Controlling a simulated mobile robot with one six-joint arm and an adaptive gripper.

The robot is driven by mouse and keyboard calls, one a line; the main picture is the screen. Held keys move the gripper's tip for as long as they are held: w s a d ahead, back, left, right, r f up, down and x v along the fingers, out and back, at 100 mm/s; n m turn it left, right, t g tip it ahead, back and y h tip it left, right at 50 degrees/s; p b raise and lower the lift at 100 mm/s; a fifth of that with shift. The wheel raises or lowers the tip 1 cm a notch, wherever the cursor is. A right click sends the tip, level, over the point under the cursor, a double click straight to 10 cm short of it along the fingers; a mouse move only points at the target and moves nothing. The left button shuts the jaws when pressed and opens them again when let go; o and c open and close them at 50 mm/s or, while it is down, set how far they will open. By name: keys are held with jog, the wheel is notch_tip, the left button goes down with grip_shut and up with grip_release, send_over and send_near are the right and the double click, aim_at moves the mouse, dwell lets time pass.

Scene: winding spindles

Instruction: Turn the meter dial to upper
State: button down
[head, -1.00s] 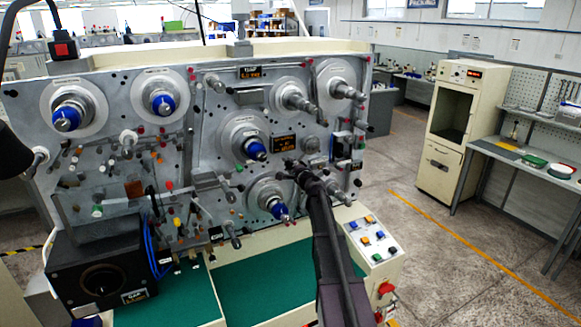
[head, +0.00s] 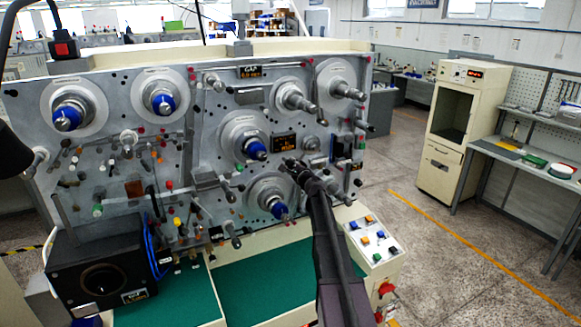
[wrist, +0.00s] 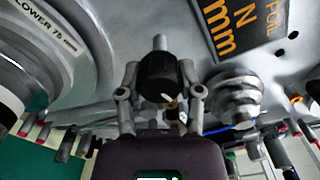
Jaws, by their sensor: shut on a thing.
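The meter dial is a small black knob (wrist: 160,74) on the grey machine panel, in the middle of the wrist view. A white mark shows on its lower edge, a little right of centre. My gripper (wrist: 160,70) is shut on the knob, one finger on its left side and one on its right. In the head view my gripper (head: 291,165) reaches the panel's lower right part, and the knob is hidden or too small to tell there.
An orange-lettered sign (wrist: 248,28) and a stepped metal spindle (wrist: 236,97) are to the knob's right. A large reel flange (wrist: 62,62) marked LOWER is to its left. In the head view, a button box (head: 372,240) stands right of my arm, with open floor beyond.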

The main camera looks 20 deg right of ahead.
jog(key=shift+c, duration=1.3)
grip_release()
jog(key=shift+w, duration=0.1)
jog(key=shift+s, duration=0.2)
jog(key=s, duration=1.1)
jog(key=shift+s+d, duration=0.2)
jog(key=shift+s, duration=0.2)
